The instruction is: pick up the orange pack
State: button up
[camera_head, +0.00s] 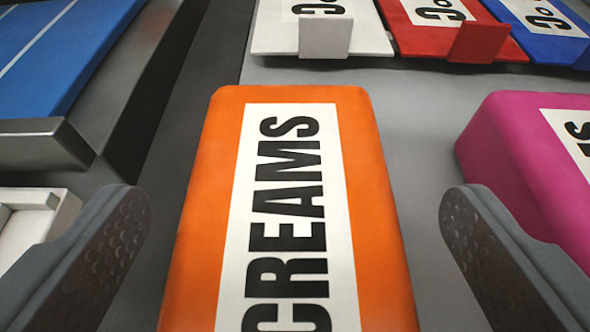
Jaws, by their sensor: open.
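The orange pack (382,255) lies on the grey surface in the middle of the view. It carries a white label with black letters reading "CREAMS", and its near end is cut off by the bottom edge. My gripper (295,215) is open, with one dark finger to the left of the pack and one to the right. Both fingers show gaps to the pack's sides, and nothing is held. I cannot tell how high the fingertips are above the surface.
A magenta pack (500,150) lies close beyond the right finger. White (270,35), red (405,35) and blue (545,48) items with upright tabs stand at the back. A blue-topped block (60,50) is at upper left, and a white object (30,222) is beside the left finger.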

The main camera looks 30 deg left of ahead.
jog(key=shift+a, duration=0.1)
jog(key=shift+f, duration=0.1)
jog(key=c, duration=1.1)
